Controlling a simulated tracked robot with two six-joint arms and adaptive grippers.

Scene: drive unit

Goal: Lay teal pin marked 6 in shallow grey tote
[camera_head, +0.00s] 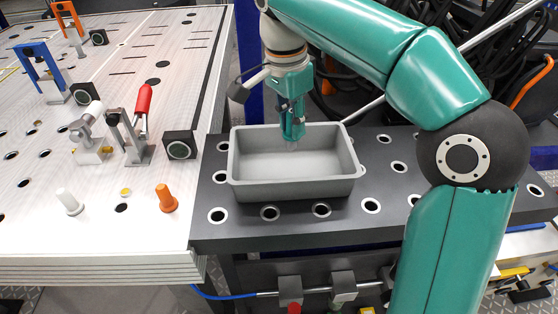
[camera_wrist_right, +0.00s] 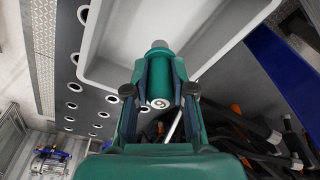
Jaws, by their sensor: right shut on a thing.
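The teal pin (camera_wrist_right: 161,72) has a grey tip and a pale end face with a mark that looks like a 6 or a 9. My right gripper (camera_wrist_right: 160,92) is shut on it, one finger on each side. In the head view my right gripper (camera_head: 291,106) is over the back part of the shallow grey tote (camera_head: 245,182), with the pin partly hidden by the fingers. The tote also fills the top of the right wrist view (camera_wrist_right: 105,72); its visible floor is empty. I cannot tell whether the pin touches the tote. My left gripper is not in view.
The tote stands on a dark perforated plate (camera_head: 290,232). To the left, a pale work table (camera_head: 120,235) carries a white pin (camera_head: 69,202), an orange pin (camera_head: 166,198) and a red-handled clamp (camera_head: 142,112). Cables (camera_head: 400,85) lie behind the plate.

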